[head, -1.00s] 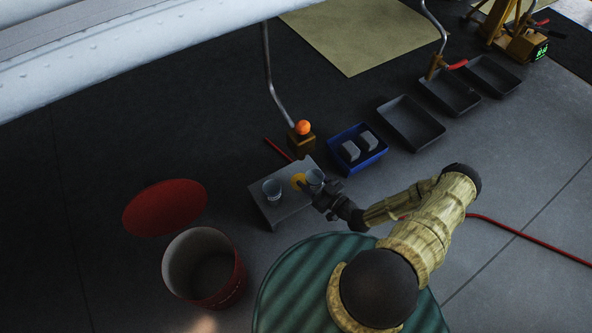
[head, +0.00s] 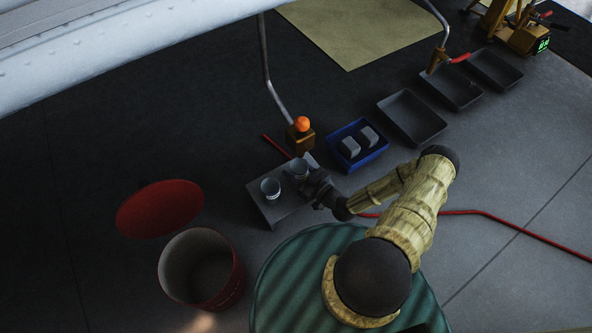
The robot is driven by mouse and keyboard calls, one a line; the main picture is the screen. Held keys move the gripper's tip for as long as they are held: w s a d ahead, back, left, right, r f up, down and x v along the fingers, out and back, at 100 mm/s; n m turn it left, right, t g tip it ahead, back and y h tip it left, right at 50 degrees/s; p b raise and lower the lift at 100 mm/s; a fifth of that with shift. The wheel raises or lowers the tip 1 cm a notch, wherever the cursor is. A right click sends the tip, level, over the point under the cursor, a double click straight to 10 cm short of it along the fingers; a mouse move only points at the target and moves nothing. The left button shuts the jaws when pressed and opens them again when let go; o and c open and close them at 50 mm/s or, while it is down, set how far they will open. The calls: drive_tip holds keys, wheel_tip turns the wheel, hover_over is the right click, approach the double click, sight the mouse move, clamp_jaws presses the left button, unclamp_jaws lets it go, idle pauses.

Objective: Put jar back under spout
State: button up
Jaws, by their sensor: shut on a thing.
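A clear jar (head: 300,169) stands on or just above the grey stand (head: 281,210), at its back right. My gripper (head: 307,180) reaches in from the right and is shut on this jar, hiding part of its side. A second clear jar (head: 270,188) stands to its left on the same stand, apart from it. Behind the held jar is a brass block (head: 300,141) with an orange ball (head: 303,124) on top, at the foot of a bent pipe. I cannot make out a spout opening, nor whether the jar is directly beneath it.
A blue tray (head: 372,158) with grey blocks sits right of the brass block, with dark trays (head: 411,118) beyond. An open red bin (head: 203,271) and a red disc (head: 160,209) are at left. A red hose (head: 480,212) crosses the floor at right.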

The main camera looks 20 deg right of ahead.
drive_tip(key=shift+f, duration=0.1)
drive_tip(key=o, duration=1)
drive_tip(key=shift+s+d+r, duration=0.15)
drive_tip(key=shift+r, duration=0.05)
drive_tip(key=p+v, duration=0.4)
drive_tip(key=v, duration=0.7)
drive_tip(key=shift+s, duration=0.3)
drive_tip(key=shift+d, duration=0.15)
